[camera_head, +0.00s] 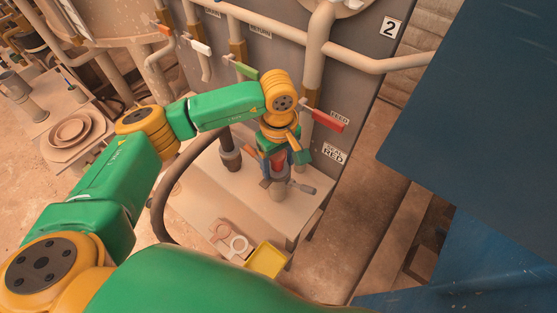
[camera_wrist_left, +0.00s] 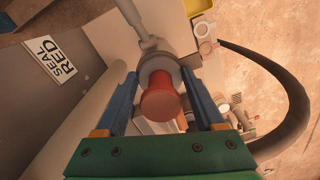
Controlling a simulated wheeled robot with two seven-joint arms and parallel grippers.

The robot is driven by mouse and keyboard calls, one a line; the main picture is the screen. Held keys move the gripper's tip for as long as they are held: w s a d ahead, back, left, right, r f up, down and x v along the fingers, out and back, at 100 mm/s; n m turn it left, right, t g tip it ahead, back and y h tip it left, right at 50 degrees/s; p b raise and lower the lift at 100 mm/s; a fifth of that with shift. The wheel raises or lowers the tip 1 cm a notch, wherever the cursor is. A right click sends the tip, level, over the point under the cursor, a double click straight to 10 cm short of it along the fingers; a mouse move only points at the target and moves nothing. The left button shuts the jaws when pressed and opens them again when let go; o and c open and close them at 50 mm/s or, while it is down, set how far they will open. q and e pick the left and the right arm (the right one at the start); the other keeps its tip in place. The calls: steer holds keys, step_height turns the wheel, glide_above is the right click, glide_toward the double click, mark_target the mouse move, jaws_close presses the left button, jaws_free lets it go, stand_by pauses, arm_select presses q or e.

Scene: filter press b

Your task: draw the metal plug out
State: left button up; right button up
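A red round-ended piece (camera_wrist_left: 160,101) stands in a pale metal collar (camera_wrist_left: 158,68) in the wrist view; I take it as the plug's head, though I see no bare metal plug apart from it. In the head view the red piece (camera_head: 278,162) shows upright above a short grey pipe fitting (camera_head: 278,188) on the bench. My left gripper (camera_head: 284,168) is over the fitting, with its blue fingers (camera_wrist_left: 160,88) on either side of the red piece. A gap shows between the fingers and the red piece. My right gripper is not in view.
A lever (camera_head: 303,187) sticks out beside the fitting. Two rings (camera_head: 238,243) and a yellow tray (camera_head: 267,260) lie at the bench's front. A dark hose (camera_head: 160,200) curves at left. The grey panel (camera_head: 345,100) with pipes and coloured handles stands behind. A blue surface (camera_head: 480,110) fills the right.

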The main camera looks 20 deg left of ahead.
mark_target(279, 154)
arm_select(q)
jaws_close()
steer(key=shift+w+r+p, duration=0.1)
steer(key=shift+r+p, duration=1.55)
steer(key=shift+r, duration=1.6)
steer(key=shift+r, duration=0.5)
